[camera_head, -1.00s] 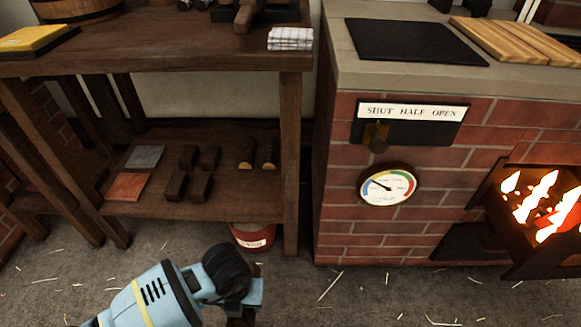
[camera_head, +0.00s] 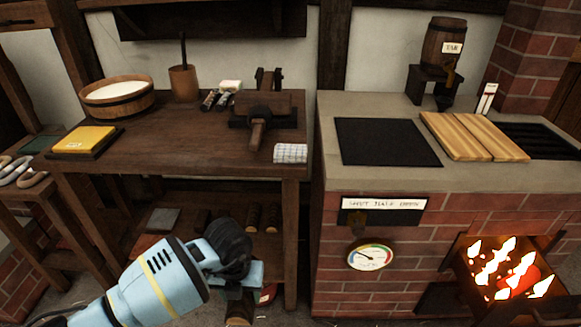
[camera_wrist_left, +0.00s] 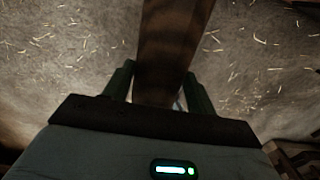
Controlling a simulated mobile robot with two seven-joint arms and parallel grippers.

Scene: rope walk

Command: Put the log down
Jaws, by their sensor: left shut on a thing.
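My left gripper (camera_head: 241,288) is low in front of the wooden bench in the head view, near the floor. It is shut on a brown log (camera_head: 239,309), of which only a small part shows below the gripper. In the left wrist view the log (camera_wrist_left: 167,45) runs up between the two fingers, with straw-strewn floor behind it. Its far end is cut off by the picture edge. Two short logs (camera_head: 272,218) lie on the bench's lower shelf. My right gripper is not in view.
The brick stove (camera_head: 400,215) stands to the right, with a lit firebox (camera_head: 510,268) and a gauge (camera_head: 370,257). A black plate (camera_head: 385,141) and boards (camera_head: 475,137) lie on top.

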